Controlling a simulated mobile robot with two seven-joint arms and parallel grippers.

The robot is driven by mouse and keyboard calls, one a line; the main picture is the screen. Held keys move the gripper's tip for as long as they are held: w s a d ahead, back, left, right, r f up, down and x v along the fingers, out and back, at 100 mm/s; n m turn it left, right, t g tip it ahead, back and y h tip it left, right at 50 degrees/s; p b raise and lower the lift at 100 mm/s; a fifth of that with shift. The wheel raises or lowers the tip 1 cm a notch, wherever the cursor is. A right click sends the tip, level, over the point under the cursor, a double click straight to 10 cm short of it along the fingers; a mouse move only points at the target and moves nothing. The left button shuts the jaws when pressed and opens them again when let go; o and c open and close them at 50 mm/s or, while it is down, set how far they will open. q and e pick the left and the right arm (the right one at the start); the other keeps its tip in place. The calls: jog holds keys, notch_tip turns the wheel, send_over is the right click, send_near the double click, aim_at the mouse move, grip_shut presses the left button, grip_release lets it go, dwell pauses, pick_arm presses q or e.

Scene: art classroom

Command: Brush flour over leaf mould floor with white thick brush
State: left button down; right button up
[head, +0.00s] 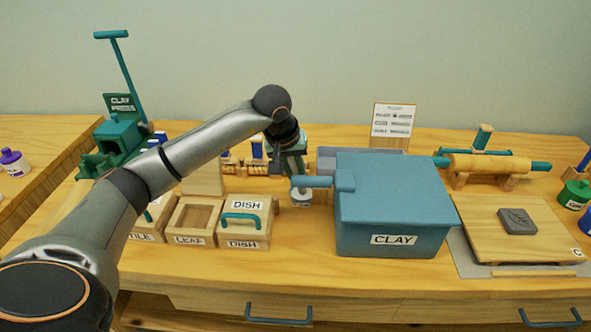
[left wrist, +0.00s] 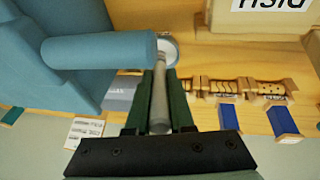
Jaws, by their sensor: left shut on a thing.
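The leaf mould (head: 213,219), a wooden box labelled LEAF, stands between the TILE and DISH moulds in the head view, its recessed floor bare wood. My left gripper (head: 290,165) is behind the moulds, left of the clay bin. In the left wrist view the left gripper (left wrist: 161,100) is shut on a pale grey-white handle (left wrist: 158,105), seemingly the thick brush. Its far end reaches a round whitish pot (left wrist: 168,48); the bristles are hidden. That pot also shows in the head view (head: 301,198); I cannot tell whether it holds flour. My right gripper is not in view.
The DISH mould (head: 244,235) with a teal handle stands front left. Blue-handled wooden tools (left wrist: 228,117) line up behind. A clay slab (head: 517,221) lies on a board at right.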

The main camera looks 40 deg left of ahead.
aim_at(291, 160)
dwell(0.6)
pick_arm(q)
jog(key=shift+r+p, duration=2.7)
jog(key=shift+r, duration=0.75)
